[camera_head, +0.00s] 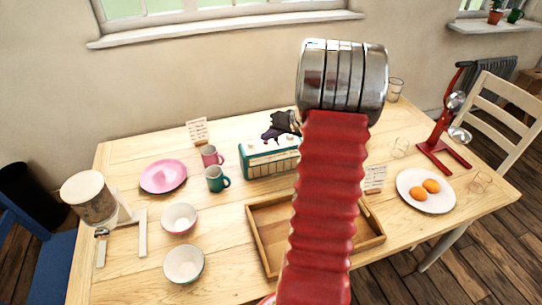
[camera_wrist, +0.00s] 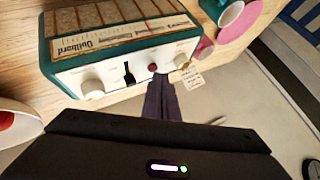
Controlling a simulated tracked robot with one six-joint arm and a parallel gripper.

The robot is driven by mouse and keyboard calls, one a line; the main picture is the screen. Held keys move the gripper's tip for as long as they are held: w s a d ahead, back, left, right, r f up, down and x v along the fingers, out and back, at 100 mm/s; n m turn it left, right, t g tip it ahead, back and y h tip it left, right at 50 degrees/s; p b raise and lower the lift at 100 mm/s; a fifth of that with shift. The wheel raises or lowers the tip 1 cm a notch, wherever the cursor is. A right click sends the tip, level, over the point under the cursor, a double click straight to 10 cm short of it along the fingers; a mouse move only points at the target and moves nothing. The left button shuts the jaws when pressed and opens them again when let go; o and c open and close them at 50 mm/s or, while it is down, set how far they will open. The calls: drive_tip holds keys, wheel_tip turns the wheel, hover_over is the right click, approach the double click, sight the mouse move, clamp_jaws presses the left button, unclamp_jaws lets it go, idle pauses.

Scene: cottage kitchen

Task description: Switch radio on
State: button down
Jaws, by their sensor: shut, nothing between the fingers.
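The radio (camera_head: 268,160) stands on the table behind the wooden tray, a teal box with a pale face. My arm hides its right end in the head view. The wrist view shows the radio (camera_wrist: 118,45) upside down and close, with two cream knobs (camera_wrist: 92,89), a dark slot with a lever (camera_wrist: 129,75) and a small red button (camera_wrist: 152,68). My gripper (camera_wrist: 160,82) is shut and empty, its fingertips close to the face by the red button; I cannot tell whether they touch. In the head view my dark gripper (camera_head: 276,130) shows above the radio's back edge.
A pink mug (camera_head: 210,156) and green mug (camera_head: 215,180) stand left of the radio. The wooden tray (camera_head: 258,236) lies in front. Bowls (camera_head: 180,219) and a pink plate (camera_head: 163,177) are at left.

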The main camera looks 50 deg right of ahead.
drive_tip(key=shift+f, duration=0.25)
idle(0.4)
drive_tip(key=shift+r, duration=0.5)
wheel_tip(320, 180, up, 6)
idle(1.1)
idle(0.5)
